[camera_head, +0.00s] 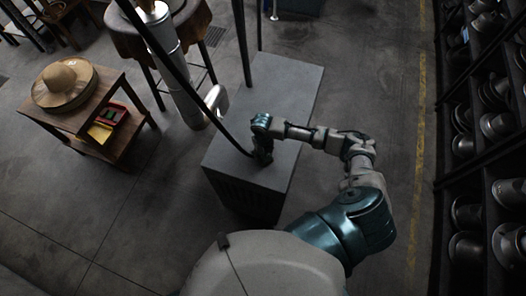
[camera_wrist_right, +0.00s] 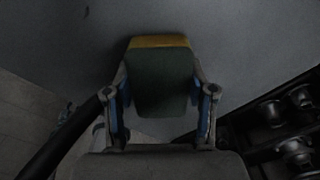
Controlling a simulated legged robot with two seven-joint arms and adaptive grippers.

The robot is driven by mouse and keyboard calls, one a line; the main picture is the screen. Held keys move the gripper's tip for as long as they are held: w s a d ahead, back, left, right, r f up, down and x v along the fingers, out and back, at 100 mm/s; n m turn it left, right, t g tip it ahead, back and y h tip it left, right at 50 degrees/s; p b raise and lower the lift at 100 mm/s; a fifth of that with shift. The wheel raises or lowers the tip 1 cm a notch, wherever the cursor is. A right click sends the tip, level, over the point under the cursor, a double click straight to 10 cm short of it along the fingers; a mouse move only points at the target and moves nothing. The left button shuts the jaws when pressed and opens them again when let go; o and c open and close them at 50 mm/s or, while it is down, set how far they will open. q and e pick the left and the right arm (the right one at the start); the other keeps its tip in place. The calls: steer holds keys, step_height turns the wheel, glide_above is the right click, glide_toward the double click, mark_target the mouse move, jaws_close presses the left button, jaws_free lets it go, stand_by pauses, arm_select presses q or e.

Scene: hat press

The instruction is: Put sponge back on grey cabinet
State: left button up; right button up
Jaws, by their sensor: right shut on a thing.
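In the wrist view the right gripper (camera_wrist_right: 161,95) is shut on the sponge (camera_wrist_right: 160,80), a dark green block with a yellow end, with one finger on each side. The yellow end points toward the grey cabinet surface (camera_wrist_right: 235,40). I cannot tell whether the sponge touches the surface. The sponge is hidden in the head view. My left gripper is out of view.
Dark racks (camera_head: 470,120) of metal hat forms stand at right. Dark poles cross beside the cabinet. Its top is otherwise clear.

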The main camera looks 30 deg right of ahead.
steer(key=o, duration=1)
steer(key=shift+a, duration=0.1)
steer(key=shift+r, duration=0.25)
step_height(320, 180, up, 12)
steer(key=shift+f, duration=0.2)
